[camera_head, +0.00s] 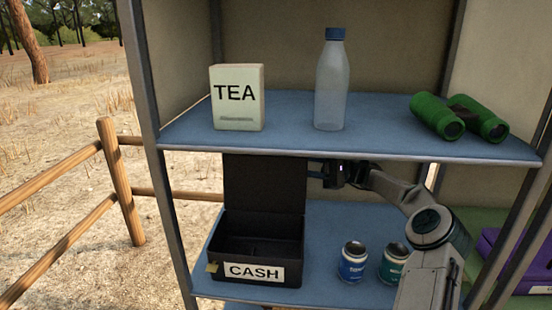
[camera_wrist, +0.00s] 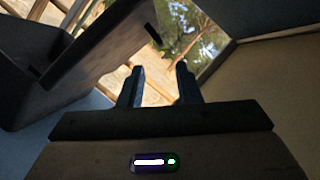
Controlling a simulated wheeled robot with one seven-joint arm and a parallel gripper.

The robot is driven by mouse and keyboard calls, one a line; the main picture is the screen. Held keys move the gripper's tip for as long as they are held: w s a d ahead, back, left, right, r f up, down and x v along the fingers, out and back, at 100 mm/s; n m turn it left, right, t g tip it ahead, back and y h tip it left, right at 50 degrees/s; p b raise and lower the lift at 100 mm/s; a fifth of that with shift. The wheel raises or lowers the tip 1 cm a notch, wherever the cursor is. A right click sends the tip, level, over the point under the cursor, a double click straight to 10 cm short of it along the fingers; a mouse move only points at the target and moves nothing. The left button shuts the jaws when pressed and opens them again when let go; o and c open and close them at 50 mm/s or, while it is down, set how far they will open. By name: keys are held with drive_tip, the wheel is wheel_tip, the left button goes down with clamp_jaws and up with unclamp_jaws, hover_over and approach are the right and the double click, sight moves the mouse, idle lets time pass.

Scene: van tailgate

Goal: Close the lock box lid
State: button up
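The black lock box (camera_head: 256,244) with the CASH label stands on the lower blue shelf in the head view, its inside in view. Its dark lid (camera_head: 265,184) stands upright at the back, its top edge hidden by the upper shelf. My gripper (camera_head: 315,169) is just right of the lid, under the upper shelf. I cannot tell from here if it touches the lid. In the wrist view the fingers of my gripper (camera_wrist: 160,85) are apart with nothing between them. The lid (camera_wrist: 105,50) slants across the upper left, beside the left finger.
The upper shelf (camera_head: 350,148) lies close above my gripper and holds a tea box (camera_head: 237,97), a bottle (camera_head: 332,82) and green binoculars (camera_head: 460,117). A blue-labelled jar (camera_head: 353,262) and a green-labelled jar (camera_head: 394,262) stand right of the box, near my arm.

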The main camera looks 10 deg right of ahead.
sight(278, 160)
drive_tip(key=x, duration=0.9)
drive_tip(key=shift+s+a+r, duration=0.1)
drive_tip(key=shift+a, duration=0.05)
clamp_jaws()
